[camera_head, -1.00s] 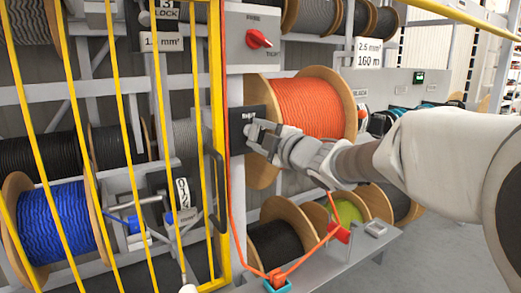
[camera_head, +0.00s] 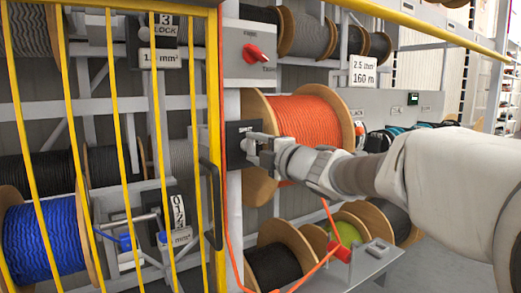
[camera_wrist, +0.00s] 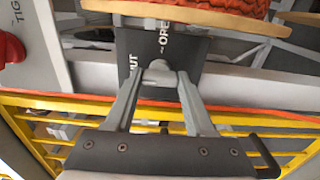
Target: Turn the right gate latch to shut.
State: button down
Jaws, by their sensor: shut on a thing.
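The right gate latch is a dark plate (camera_head: 236,130) on the grey post, just right of the yellow gate frame. In the wrist view the plate (camera_wrist: 150,45) carries the words OPEN and SHUT, the latter partly hidden. A grey latch handle (camera_wrist: 159,73) stands out from it. My gripper (camera_wrist: 158,88) has its two fingers closed on this handle. In the head view my gripper (camera_head: 262,146) reaches in from the right and covers part of the plate, so which way the handle points is hard to tell.
The yellow barred gate (camera_head: 125,130) with its black pull handle (camera_head: 210,205) is at left. A red switch (camera_head: 254,52) sits above the latch. An orange cable reel (camera_head: 305,120) is close behind my wrist. An orange cable runs down the post.

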jog(key=shift+c, duration=1.3)
grip_release()
jog(key=shift+s, duration=0.1)
jog(key=p+v, duration=0.2)
jog(key=v, duration=1.5)
jog(key=shift+d, duration=0.15)
